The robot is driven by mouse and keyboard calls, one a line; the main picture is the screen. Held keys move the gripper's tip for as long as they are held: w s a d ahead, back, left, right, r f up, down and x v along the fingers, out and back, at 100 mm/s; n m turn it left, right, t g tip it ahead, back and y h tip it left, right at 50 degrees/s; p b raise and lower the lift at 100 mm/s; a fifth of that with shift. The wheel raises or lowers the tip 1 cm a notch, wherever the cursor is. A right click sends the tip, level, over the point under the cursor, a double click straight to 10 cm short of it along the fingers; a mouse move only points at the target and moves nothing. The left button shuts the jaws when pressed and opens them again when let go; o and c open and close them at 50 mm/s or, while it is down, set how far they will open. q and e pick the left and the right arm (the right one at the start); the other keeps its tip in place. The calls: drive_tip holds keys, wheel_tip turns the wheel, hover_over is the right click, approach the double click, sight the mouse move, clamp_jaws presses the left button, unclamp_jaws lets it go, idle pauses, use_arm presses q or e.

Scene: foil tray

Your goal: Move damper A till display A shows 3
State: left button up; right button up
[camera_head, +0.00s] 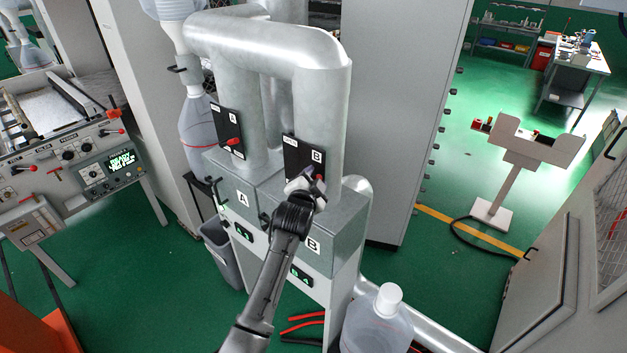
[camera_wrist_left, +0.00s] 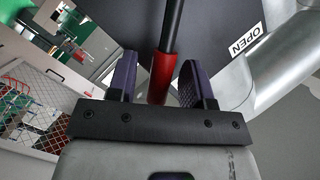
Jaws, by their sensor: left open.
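Damper A's lever with its red grip (camera_head: 234,141) sticks out from the black plate A on the left pipe. Display A (camera_head: 243,232) glows green on the cabinet front below letter A; its digit is too small to read surely. My left gripper (camera_head: 311,182) is at damper B's plate (camera_head: 303,157) on the right pipe, away from damper A. In the left wrist view its fingers (camera_wrist_left: 159,82) are open, with a red grip (camera_wrist_left: 161,76) on a black rod between them. Damper B's lever is mostly hidden by the gripper in the head view. My right gripper is out of view.
Display B (camera_head: 301,276) is lower right of display A. A grey bin (camera_head: 222,255) stands left of the cabinet and a clear bottle (camera_head: 377,325) at its right. A control console (camera_head: 80,150) is at the left. An OPEN label (camera_wrist_left: 245,40) shows in the wrist view.

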use_arm(q)
drive_tip(key=shift+s, duration=0.15)
drive_tip(key=b+v, duration=0.2)
drive_tip(key=v, duration=1.1)
drive_tip(key=shift+s, duration=0.3)
drive_tip(key=shift+a, duration=0.1)
